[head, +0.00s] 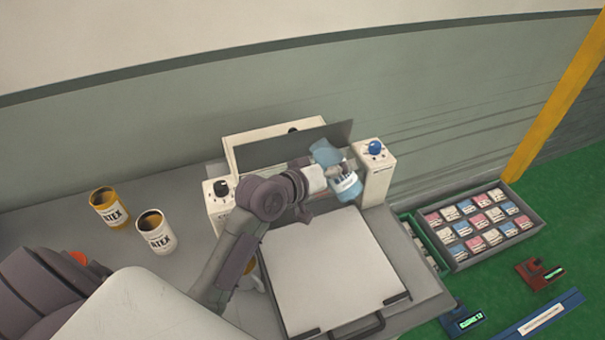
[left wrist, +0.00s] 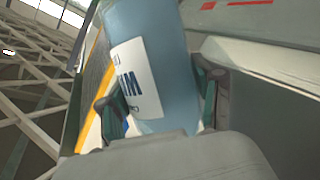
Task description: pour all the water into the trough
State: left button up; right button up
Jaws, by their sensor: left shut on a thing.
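A translucent blue bottle with a white label (head: 346,187) is tilted beside the dark grey panel at the back of the machine. My left gripper (head: 327,176) is shut on the bottle. In the left wrist view, the bottle (left wrist: 150,65) lies between the two fingers of the gripper (left wrist: 157,103). The likely trough is behind or at the dark grey panel (head: 270,151), between two white boxes; its inside is hidden. I cannot make out any water or a stream. My right gripper is not in view.
The white boxes carry a black knob (head: 221,188) and a blue knob (head: 375,147). A flat white plate (head: 330,270) lies in front. A yellow can (head: 110,207) and a white can (head: 156,232) stand left. A grey tray (head: 455,262) of small boxes is right.

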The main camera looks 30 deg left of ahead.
pick_arm(q)
jog(key=shift+r, duration=0.15)
jog(key=shift+d+f+n+h+b, duration=0.2)
jog(key=shift+n+h+b, duration=0.4)
jog(key=shift+b, duration=0.5)
jog(key=shift+d+f+n+t+h+b, duration=0.15)
jog(key=shift+f+n+t+h+b, duration=0.2)
jog(key=shift+n+b, duration=0.75)
jog(key=shift+d+r+n+h+b, duration=0.1)
jog(key=shift+r+n+h+b, duration=0.25)
jog(key=shift+b, duration=0.6)
dwell(1.2)
jog(key=shift+a+f+n+t, duration=0.2)
jog(key=shift+a+n+t, duration=0.05)
jog(key=shift+a+n, duration=0.2)
dwell(1.3)
jog(key=shift+a+f+n+h, duration=0.2)
jog(key=shift+n+h, duration=0.1)
jog(key=shift+n, duration=0.2)
dwell(1.2)
